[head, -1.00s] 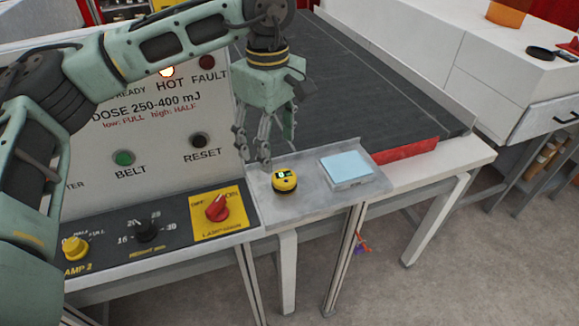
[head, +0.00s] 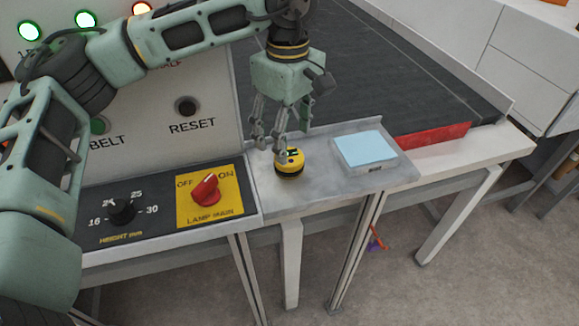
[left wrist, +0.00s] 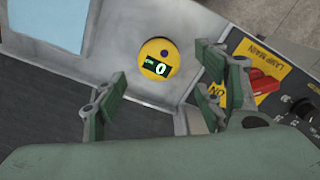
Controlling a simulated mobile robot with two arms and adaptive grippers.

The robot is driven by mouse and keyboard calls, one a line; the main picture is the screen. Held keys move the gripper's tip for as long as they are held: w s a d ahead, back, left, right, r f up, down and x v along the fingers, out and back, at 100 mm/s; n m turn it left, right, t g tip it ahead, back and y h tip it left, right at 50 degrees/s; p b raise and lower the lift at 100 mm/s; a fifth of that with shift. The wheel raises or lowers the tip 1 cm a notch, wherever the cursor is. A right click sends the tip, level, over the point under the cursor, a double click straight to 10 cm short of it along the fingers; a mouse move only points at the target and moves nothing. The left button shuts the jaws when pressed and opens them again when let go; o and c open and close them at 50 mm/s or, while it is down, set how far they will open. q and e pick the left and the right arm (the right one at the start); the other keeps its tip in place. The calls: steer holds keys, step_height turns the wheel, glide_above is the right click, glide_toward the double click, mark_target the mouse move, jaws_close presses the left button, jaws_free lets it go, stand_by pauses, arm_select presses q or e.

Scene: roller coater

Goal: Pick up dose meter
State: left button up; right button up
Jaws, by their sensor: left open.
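The dose meter (head: 290,162) is a small round yellow and black puck on the grey metal shelf (head: 325,187) beside the control panel. In the left wrist view the dose meter (left wrist: 159,58) shows its yellow top and a small display reading 0. My left gripper (head: 278,148) points down just above and behind it, with a fingertip overlapping its edge in the head view. In the left wrist view the open fingers (left wrist: 160,85) stand apart on either side below the dose meter, with nothing between them. My right gripper is out of view.
A light blue pad on a small block (head: 366,150) lies right of the dose meter. The panel with a red lamp switch (head: 205,188) stands left. A dark conveyor belt (head: 390,85) with a red edge strip (head: 432,135) runs behind. The shelf front is bare.

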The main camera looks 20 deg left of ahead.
mark_target(291, 154)
arm_select(q)
steer(key=shift+f+p, duration=0.35)
steer(key=shift+f, duration=0.5)
steer(key=f+p, duration=0.1)
steer(key=f, duration=0.1)
steer(key=f+p, duration=0.1)
steer(key=f, duration=0.1)
steer(key=shift+w+d+f, duration=0.15)
steer(key=shift+d+f, duration=0.05)
steer(key=shift+f, duration=0.35)
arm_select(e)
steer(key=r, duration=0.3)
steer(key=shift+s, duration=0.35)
arm_select(q)
steer(key=shift+c, duration=0.4)
steer(key=c, duration=1.3)
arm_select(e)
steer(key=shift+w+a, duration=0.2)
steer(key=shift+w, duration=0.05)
